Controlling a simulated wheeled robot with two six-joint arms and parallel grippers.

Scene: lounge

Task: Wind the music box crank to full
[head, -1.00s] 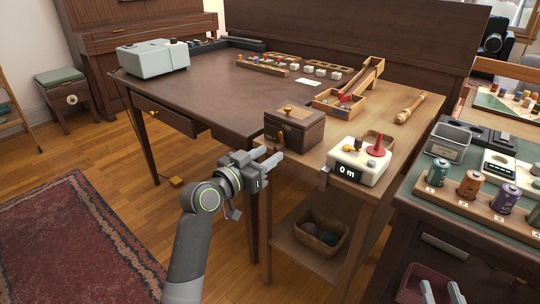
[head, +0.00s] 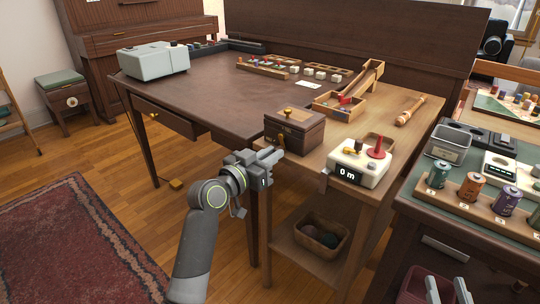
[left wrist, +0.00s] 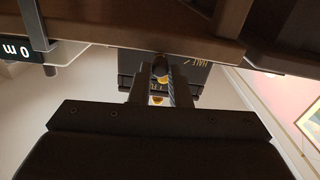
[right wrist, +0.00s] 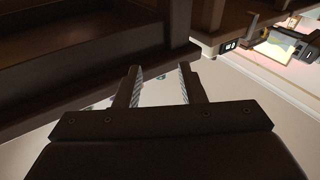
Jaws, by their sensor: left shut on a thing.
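The music box (head: 302,135) is a dark brown box with a brass knob on its lid, at the left front corner of the light wood bench. My left gripper (head: 275,155) is at its front face. In the left wrist view, the fingers (left wrist: 158,88) are shut on the crank's dark, round-ended handle (left wrist: 159,66).
A white device (head: 357,165) reading "0 m", with a red cone, stands right of the box. A basket (head: 310,240) sits on the shelf below. A wooden rattle-like stick (head: 411,110) lies behind. Floor left is free.

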